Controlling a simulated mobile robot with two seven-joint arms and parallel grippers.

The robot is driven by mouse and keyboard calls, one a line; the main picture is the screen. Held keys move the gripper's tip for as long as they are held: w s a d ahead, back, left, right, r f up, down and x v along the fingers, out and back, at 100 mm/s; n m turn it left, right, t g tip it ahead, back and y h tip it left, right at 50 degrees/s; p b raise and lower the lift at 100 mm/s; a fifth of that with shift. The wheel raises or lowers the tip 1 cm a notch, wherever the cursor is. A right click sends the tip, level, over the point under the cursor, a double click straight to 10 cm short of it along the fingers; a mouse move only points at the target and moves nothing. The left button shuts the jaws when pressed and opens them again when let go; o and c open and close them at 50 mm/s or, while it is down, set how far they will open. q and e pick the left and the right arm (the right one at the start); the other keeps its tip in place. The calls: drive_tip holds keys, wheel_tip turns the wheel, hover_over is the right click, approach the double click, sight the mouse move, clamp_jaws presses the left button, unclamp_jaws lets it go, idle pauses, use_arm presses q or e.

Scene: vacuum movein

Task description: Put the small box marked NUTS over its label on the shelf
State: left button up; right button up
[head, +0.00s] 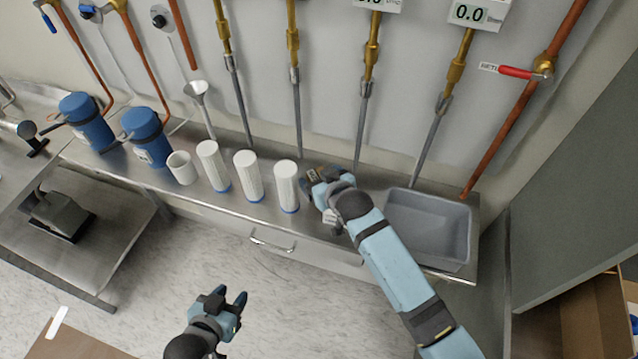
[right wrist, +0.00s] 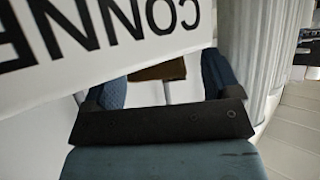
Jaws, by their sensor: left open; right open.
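My right gripper (head: 322,178) is open at the back of the metal shelf (head: 375,187), right of the white cylinders. A small brown thing (head: 340,170) shows beside its fingers; its marking cannot be read. In the right wrist view, a brown patch (right wrist: 160,71) shows between the two open fingers, and I cannot tell whether it is the NUTS box. A white panel with upside-down black letters reading "CONNE" (right wrist: 100,40) covers the upper left there. My left gripper (head: 228,303) is open and empty above the floor. No NUTS marking is readable.
Several white cylinders (head: 247,176) stand left of my right gripper; one (right wrist: 266,60) is close in the wrist view. A grey tub (head: 428,225) sits at the shelf's right end. Blue canisters (head: 147,137) stand left. Pipes (head: 293,70) run down the wall behind.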

drive_tip(key=shift+x, duration=0.95)
drive_tip(key=shift+d, duration=0.1)
drive_tip(key=c, duration=1.2)
